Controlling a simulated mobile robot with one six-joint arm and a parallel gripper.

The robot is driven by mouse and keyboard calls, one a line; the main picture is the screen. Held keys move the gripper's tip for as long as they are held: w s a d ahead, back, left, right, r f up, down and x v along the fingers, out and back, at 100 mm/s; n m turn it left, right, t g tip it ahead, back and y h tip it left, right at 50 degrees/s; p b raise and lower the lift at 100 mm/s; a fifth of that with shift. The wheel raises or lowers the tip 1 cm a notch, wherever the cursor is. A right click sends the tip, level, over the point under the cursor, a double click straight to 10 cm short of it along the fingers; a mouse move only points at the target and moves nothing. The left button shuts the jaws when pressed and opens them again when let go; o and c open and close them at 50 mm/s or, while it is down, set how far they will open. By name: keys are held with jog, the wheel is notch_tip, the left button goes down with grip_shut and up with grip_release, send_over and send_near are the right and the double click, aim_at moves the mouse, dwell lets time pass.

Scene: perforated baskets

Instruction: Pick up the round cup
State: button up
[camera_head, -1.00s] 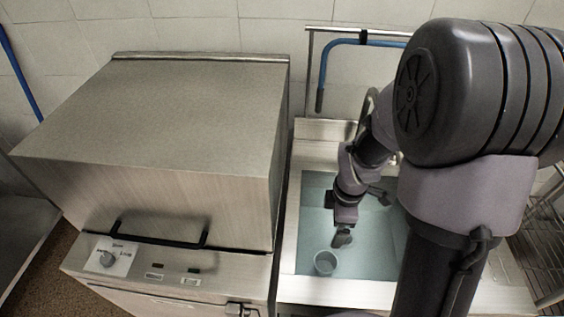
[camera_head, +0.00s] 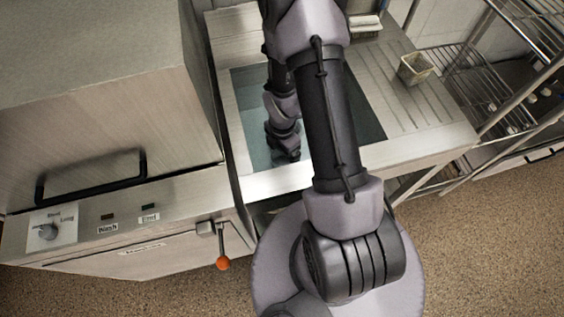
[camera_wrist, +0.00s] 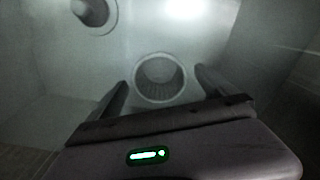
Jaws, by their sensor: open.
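The round cup (camera_wrist: 160,97) is in the sink and shows in the wrist view as a pale ring with a dark, perforated-looking inside. It lies between and beyond my two fingers. My gripper (camera_wrist: 161,80) is open, one finger on each side of the cup; I cannot tell whether they touch it. In the head view my gripper (camera_head: 288,152) points down into the sink (camera_head: 252,105), near its front edge. The cup does not show there.
A dishwasher (camera_head: 130,180) with a black handle stands left of the sink. A small square basket (camera_head: 415,68) sits on the ridged drainboard (camera_head: 385,90) at right. A wire rack (camera_head: 490,85) stands further right. A round drain-like fitting (camera_wrist: 95,14) shows in the wrist view.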

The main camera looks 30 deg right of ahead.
notch_tip(320, 180, down, 2)
jog(key=shift+f, duration=0.1)
